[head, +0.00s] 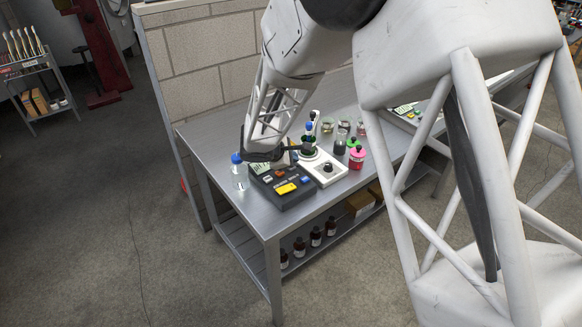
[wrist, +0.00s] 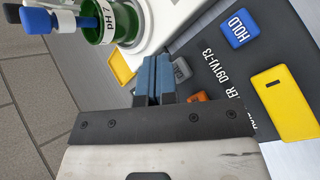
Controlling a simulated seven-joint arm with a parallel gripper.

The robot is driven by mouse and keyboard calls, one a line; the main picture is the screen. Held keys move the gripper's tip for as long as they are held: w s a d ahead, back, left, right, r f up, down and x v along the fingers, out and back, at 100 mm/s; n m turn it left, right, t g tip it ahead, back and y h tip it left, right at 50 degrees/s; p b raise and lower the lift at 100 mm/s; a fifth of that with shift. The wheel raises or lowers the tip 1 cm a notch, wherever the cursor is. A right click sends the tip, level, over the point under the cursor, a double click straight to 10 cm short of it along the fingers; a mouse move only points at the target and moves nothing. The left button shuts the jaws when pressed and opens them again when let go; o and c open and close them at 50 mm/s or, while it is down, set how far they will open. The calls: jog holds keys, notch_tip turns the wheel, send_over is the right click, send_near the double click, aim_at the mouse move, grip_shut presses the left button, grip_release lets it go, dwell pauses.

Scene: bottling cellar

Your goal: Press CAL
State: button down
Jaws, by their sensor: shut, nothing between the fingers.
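The CAL button (wrist: 182,69) is grey, on the dark face of a benchtop meter (wrist: 220,75). In the wrist view it shows just right of my gripper (wrist: 155,63), whose blue fingers cover part of it. The fingers are shut together with nothing between them. I cannot tell whether the fingertips touch the meter. In the head view the meter (head: 287,201) sits near the table's front end, and my dark gripper (head: 263,155) is over its back left part; its fingertips are not clear there.
Beside CAL are an orange button (wrist: 197,97), a blue HOLD button (wrist: 239,28) and a yellow button (wrist: 285,103). A green pH 7 vessel (wrist: 118,25) stands close by. A clear blue-capped bottle (head: 238,172) and a white stirrer (head: 326,172) flank the meter.

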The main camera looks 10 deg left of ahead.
jog(key=shift+f, duration=0.9)
dwell(1.3)
jog(key=shift+r, duration=0.85)
jog(key=shift+r, duration=0.15)
jog(key=shift+r, duration=2.4)
